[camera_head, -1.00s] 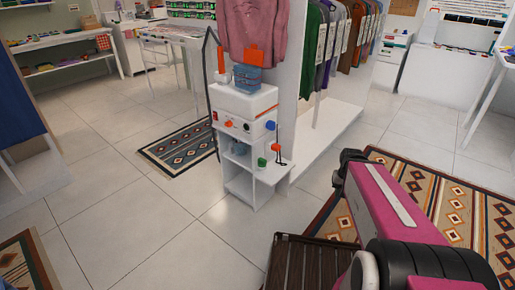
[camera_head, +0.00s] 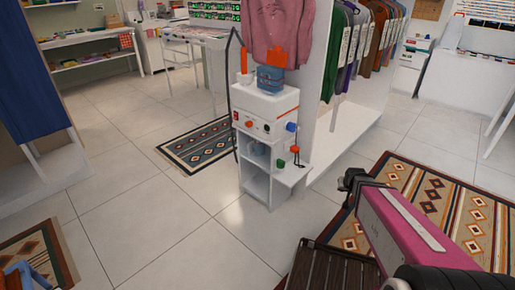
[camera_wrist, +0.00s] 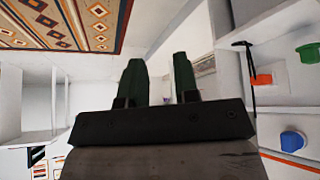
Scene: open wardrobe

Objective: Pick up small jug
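A small blue-grey vessel (camera_head: 258,151), perhaps the small jug, stands on the upper open shelf of a white unit; its shape is too small and shaded to be sure. My gripper (camera_head: 345,183) is at the lower right of the head view, to the right of the unit and apart from it. In the wrist view my gripper (camera_wrist: 157,72) shows two dark green fingers, spread apart with nothing between them. I cannot make out a jug in the wrist view.
The white unit (camera_head: 258,187) carries a blue bag (camera_head: 270,79) on top and coloured knobs on its front and side. A clothes rack (camera_head: 350,125) stands behind it. A patterned rug (camera_head: 425,195) lies at right. The tiled floor (camera_head: 170,220) in front is clear.

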